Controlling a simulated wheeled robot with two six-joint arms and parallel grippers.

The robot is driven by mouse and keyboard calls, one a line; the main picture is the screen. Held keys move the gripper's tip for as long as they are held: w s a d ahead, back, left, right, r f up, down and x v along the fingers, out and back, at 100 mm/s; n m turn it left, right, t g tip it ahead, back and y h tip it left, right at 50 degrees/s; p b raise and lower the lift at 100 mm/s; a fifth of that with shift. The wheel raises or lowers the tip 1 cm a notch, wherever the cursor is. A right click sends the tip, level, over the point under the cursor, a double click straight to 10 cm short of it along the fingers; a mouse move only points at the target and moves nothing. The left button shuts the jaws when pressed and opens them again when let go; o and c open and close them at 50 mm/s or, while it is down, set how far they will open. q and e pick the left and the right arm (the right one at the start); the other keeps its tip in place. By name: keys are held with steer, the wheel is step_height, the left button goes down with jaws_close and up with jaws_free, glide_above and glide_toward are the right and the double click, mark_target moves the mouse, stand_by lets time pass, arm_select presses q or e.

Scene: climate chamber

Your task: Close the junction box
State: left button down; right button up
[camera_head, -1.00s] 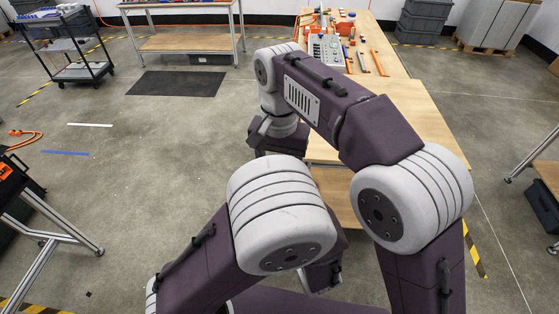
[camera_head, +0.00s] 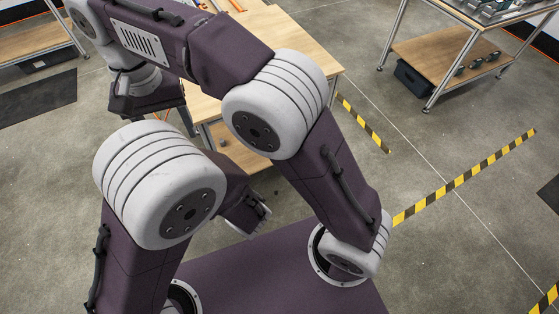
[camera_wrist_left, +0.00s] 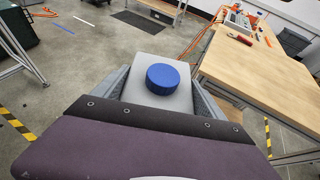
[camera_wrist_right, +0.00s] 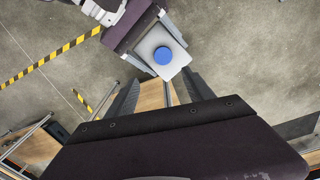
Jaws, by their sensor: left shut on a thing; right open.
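A light grey square piece (camera_wrist_left: 145,72) with a round blue knob (camera_wrist_left: 168,78) is between the fingers of my left gripper (camera_wrist_left: 155,100), which is shut on it. It looks like a lid. In the right wrist view the same grey piece (camera_wrist_right: 174,72) shows in front of my right gripper (camera_wrist_right: 160,96), whose fingers are apart and empty. A small grey box (camera_wrist_left: 238,20) lies far along the wooden table in the left wrist view. It may be the junction box; its inside is too small to make out. The head view does not show it.
The wooden table (camera_wrist_left: 255,75) has a bare near half; a red-handled tool (camera_wrist_left: 240,39) and other small items lie farther along. A second bench (camera_head: 440,55) with a dark bin stands at the right in the head view. Open floor (camera_head: 440,230) lies between, with yellow-black tape.

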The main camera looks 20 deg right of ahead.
steer(key=w+d+f, duration=0.2)
steer(key=d+f, duration=0.9)
steer(key=d, duration=0.3)
steer(key=s+d+f+t, duration=0.1)
steer(key=s+d+f, duration=0.8)
steer(key=s+d, duration=0.1)
steer(key=shift+s+d, duration=0.25)
steer(key=shift+d, duration=0.3)
steer(key=shift+r, duration=0.1)
